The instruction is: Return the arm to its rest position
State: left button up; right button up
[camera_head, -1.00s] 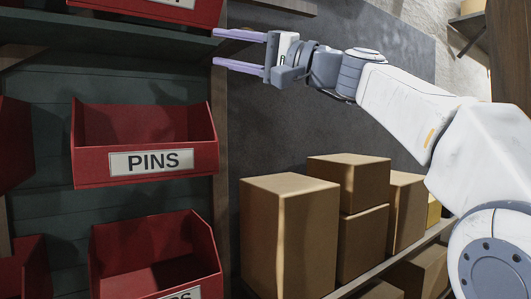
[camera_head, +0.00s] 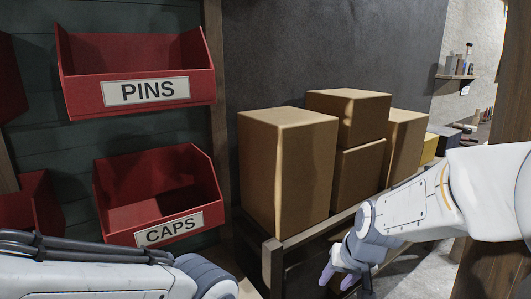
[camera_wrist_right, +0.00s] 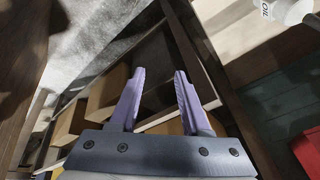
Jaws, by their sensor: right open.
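My right arm comes in from the right in the head view and bends down. Its gripper (camera_head: 342,277) hangs low in front of the shelf with the cardboard boxes, fingers pointing down. In the right wrist view the two lilac fingers of this gripper (camera_wrist_right: 158,98) stand apart with nothing between them. My left arm (camera_head: 90,275) crosses the lower left of the head view. Its gripper is outside the frame.
Red bins labelled PINS (camera_head: 140,90) and CAPS (camera_head: 165,235) hang on the dark green wall at left. Several cardboard boxes (camera_head: 290,165) stand on a shelf (camera_head: 310,235) beside the right gripper. A wooden post (camera_head: 495,265) stands at the right.

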jog(key=s+d+f+n+g+h, duration=0.1)
jog(key=s+d+f+n, duration=0.15)
jog(key=s+f, duration=0.4)
jog(key=s+a+r+n+g+p, duration=0.3)
jog(key=s+a+r+n+p, duration=0.4)
jog(key=s+a+r, duration=0.6)
notch_tip(320, 180, up, 3)
jog(key=shift+s+f+y+p, duration=0.2)
jog(key=shift+s+y+p, duration=0.2)
jog(key=shift+s+p, duration=0.55)
